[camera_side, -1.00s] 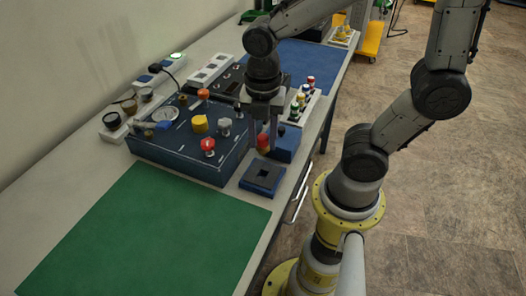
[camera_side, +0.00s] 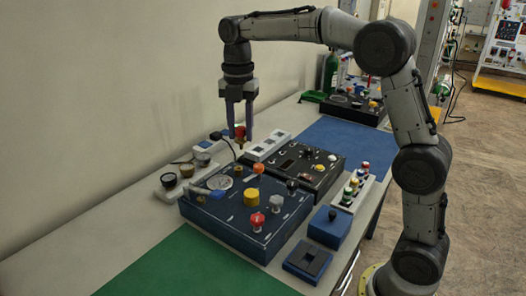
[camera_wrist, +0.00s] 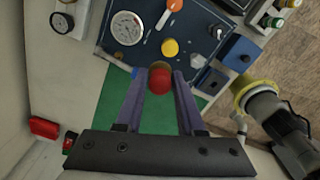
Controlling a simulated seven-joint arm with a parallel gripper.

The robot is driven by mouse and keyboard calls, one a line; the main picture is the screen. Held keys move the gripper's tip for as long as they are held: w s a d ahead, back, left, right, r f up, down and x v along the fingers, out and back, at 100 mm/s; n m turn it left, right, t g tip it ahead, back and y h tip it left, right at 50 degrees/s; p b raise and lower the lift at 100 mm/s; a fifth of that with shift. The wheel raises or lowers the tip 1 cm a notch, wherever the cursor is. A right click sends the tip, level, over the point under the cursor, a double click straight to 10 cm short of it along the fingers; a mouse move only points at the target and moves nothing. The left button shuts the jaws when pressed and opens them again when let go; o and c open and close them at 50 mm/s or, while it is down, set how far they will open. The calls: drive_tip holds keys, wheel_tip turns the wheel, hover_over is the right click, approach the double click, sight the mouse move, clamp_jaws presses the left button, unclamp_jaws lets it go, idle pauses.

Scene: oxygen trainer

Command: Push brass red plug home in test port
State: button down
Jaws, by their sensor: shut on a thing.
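My gripper (camera_side: 240,136) is shut on the brass red plug (camera_side: 240,131). The plug's red head sits between the fingertips and its brass end points down, clear of everything below. In the wrist view, the red head (camera_wrist: 159,82) fills the gap between my fingers and hides most of the brass. The plug hangs above the back part of the blue trainer panel (camera_side: 230,222), which has a dial gauge (camera_side: 219,182), a yellow knob (camera_side: 251,196) and a red knob (camera_side: 257,221). I cannot make out which opening is the test port.
A black panel (camera_side: 318,178) lies behind the blue one. A blue box with a black knob (camera_side: 330,230) and a low block with a dark square (camera_side: 307,262) stand at the right. A green mat (camera_side: 175,265) is clear in front.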

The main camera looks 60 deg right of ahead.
drive_tip(key=w+d+f+m, duration=0.1)
drive_tip(key=w+d+f, duration=0.5)
drive_tip(key=w+d, duration=0.2)
drive_tip(key=shift+w+f, duration=0.2)
drive_tip(key=shift+f, duration=0.1)
drive_tip(key=shift+f, duration=3)
drive_tip(key=shift+f, duration=1.6)
drive_tip(key=shift+c, duration=2.4)
unclamp_jaws()
drive_tip(key=shift+o, duration=0.2)
drive_tip(key=shift+r, duration=0.1)
